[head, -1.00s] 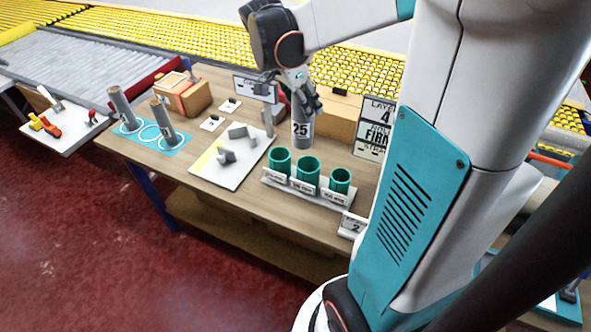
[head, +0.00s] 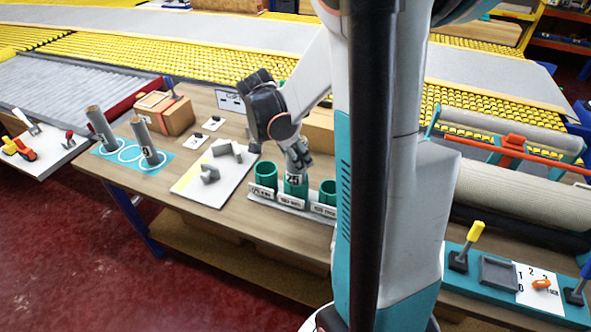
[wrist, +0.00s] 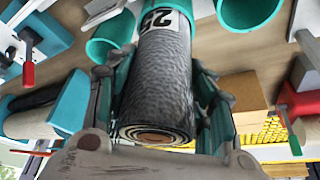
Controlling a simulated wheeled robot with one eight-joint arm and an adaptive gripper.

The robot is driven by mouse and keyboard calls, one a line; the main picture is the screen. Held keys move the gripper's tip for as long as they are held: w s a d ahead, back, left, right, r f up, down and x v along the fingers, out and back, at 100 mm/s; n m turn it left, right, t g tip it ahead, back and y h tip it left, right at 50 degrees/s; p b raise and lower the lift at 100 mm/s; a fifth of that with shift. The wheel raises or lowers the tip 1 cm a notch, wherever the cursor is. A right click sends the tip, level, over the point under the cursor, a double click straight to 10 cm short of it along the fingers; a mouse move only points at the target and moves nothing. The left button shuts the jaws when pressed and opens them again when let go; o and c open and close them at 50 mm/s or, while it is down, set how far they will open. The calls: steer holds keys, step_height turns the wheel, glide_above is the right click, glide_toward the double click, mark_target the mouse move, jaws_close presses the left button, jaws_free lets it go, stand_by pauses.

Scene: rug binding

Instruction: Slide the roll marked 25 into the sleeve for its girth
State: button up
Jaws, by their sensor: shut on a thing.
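My gripper (head: 297,158) is shut on the grey roll marked 25 (head: 293,179), holding it upright; the roll also fills the middle of the wrist view (wrist: 160,85). The roll's lower end appears to be inside the mouth of the middle green sleeve (head: 295,192), with its "25" label near the rim. The left sleeve (head: 265,174) and right sleeve (head: 328,190) stand beside it and look empty. Each sleeve has a white label in front, too small to read. How deep the roll sits is hidden.
Two more rolls (head: 101,128) (head: 146,142) stand tilted on a blue mat (head: 122,153) with white rings. A white board (head: 195,185) with grey blocks lies left of the sleeves. A brown box (head: 165,112) stands farther back. My arm hides the table's right part.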

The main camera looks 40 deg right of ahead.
steer(key=shift+f+b, duration=0.75)
steer(key=shift+f, duration=1.4)
steer(key=shift+f, duration=0.2)
steer(key=o, duration=1.2)
steer(key=shift+r, duration=0.1)
steer(key=p+v, duration=0.4)
steer(key=v, duration=0.8)
steer(key=shift+r, duration=0.1)
